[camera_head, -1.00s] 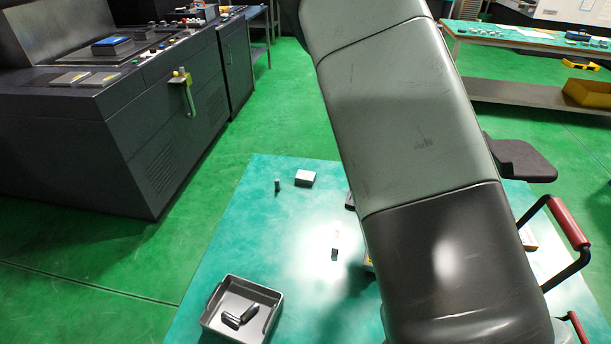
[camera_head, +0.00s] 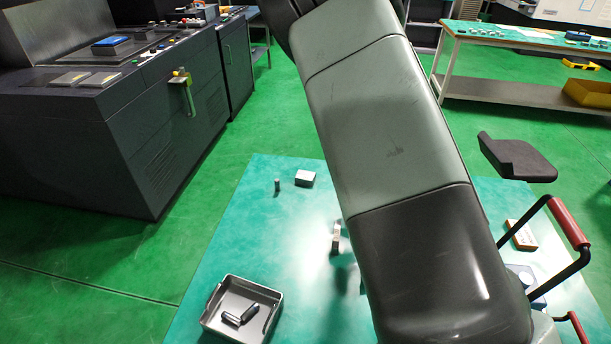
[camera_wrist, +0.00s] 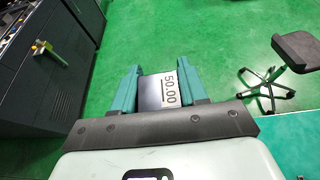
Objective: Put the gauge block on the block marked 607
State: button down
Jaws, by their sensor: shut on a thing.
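The gauge block (camera_wrist: 158,92), a grey block with a pale face reading 50.00, is between the teal fingers of my gripper (camera_wrist: 160,86) in the wrist view. The fingers are shut on its sides, and green floor lies beyond them. In the head view my arm hides the gripper. On the teal table top (camera_head: 240,235) stand a silver block (camera_head: 305,178), a small dark upright piece (camera_head: 277,185) and a narrow pale-and-dark block (camera_head: 337,238) beside my arm. No 607 marking is readable, so I cannot tell which block bears it.
An orange-and-white box (camera_head: 522,235) lies right of my arm. A dark machine (camera_head: 110,135) stands at left, and a black chair seat (camera_head: 515,158) is beyond the table's right side.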

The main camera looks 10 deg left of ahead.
jog(key=a+n+g+y, duration=0.2)
jog(key=a+n+y, duration=0.5)
jog(key=a, duration=0.2)
jog(key=n+g+y, duration=0.5)
jog(key=n+g, duration=0.1)
send_over(301, 173)
notch_tip(301, 173, down, 30)
jog(key=shift+f, duration=2.45)
jog(key=shift+f, duration=0.2)
jog(key=c, duration=0.6)
grip_release()
